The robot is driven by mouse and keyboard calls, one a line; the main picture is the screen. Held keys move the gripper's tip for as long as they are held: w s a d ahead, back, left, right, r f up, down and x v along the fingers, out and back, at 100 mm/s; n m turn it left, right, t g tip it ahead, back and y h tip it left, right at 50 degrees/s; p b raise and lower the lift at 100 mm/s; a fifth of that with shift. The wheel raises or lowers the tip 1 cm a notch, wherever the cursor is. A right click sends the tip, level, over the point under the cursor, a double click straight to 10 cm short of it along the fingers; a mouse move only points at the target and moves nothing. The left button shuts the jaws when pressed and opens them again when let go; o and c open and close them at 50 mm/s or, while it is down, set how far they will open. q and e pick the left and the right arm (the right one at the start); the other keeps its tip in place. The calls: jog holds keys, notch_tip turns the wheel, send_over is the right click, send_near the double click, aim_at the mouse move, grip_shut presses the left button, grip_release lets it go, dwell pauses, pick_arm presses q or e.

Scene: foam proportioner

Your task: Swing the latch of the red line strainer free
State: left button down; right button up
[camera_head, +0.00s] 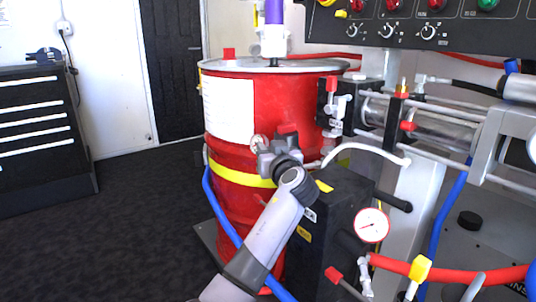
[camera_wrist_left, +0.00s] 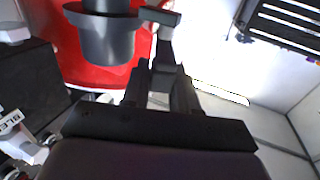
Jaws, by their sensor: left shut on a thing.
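In the left wrist view, a grey cup-shaped strainer body (camera_wrist_left: 108,42) with a dark collar stands in front of a red surface. A dark latch (camera_wrist_left: 163,45) with a flat crosspiece at its top sits right beside it. My left gripper (camera_wrist_left: 161,78) is shut on the lower part of this latch, its fingers on either side. In the head view my left gripper (camera_head: 268,158) is in front of the red drum, and it and the wrist largely hide the strainer and latch. My right gripper is in neither view.
The red drum (camera_head: 288,104) stands close behind the gripper. A black block with a pressure gauge (camera_head: 371,225) is just right of my left wrist. A blue hose (camera_head: 222,212) runs behind my forearm. Open carpet (camera_head: 110,235) lies to the left.

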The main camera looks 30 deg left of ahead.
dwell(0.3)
pick_arm(q)
jog(key=c, duration=1)
grip_release()
jog(key=shift+o, duration=0.2)
jog(key=shift+s+d, duration=0.25)
jog(key=shift+d, duration=0.15)
jog(key=p+v, duration=0.1)
jog(key=v, duration=0.5)
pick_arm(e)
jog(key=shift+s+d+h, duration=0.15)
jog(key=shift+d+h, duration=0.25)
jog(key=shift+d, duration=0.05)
